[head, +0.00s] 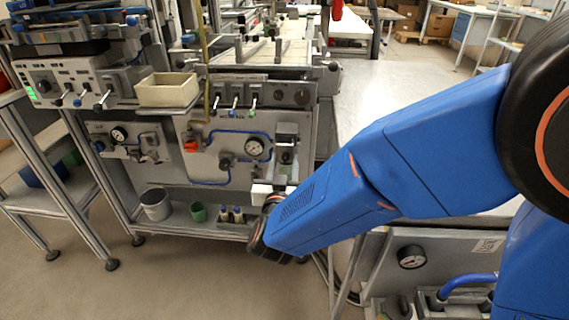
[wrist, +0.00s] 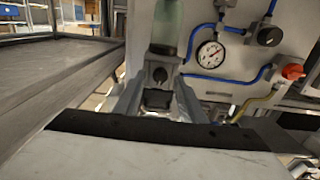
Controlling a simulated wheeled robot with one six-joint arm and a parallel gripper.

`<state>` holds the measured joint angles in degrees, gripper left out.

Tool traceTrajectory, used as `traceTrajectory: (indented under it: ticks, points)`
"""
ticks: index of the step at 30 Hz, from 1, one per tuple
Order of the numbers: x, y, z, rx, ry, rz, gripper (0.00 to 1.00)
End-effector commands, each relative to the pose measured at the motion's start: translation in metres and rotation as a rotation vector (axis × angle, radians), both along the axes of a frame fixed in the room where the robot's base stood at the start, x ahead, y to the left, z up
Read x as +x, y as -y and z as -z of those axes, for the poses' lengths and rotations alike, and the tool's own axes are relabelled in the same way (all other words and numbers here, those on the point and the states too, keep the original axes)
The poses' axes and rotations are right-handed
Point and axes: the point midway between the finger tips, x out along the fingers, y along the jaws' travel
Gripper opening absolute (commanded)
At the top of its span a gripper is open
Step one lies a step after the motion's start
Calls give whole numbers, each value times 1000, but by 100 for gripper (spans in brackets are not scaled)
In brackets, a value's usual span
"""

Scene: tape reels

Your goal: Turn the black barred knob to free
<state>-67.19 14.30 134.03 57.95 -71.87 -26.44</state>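A black knob (wrist: 160,75) with what looks like a bar across it is on a unit of the grey panel, above a clear bowl. It shows small in the head view (head: 287,157); its bar angle is hard to read. My gripper (wrist: 158,84) is open, one grey finger to each side of the knob in the wrist view, which shows the panel upside down. The fingers look apart from the knob; I cannot tell the remaining depth.
A pressure gauge (head: 254,147), another black knob (head: 226,160) and a red knob (head: 190,146) are on the panel left of the unit. Blue hoses run between them. A beige bin (head: 167,89) stands above. A metal table (head: 385,85) is at the right.

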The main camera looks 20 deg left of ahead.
Motion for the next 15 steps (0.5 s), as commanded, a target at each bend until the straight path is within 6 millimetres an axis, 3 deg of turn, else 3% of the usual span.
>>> traceTrajectory:
  ticks: [1,5,6,15]
  points:
    - [0,0,0,0,0,0,35]
    - [0,0,0,0,0,0,4]
    - [0,0,0,0,0,0,0]
    - [0,0,0,23,-6,0,0]
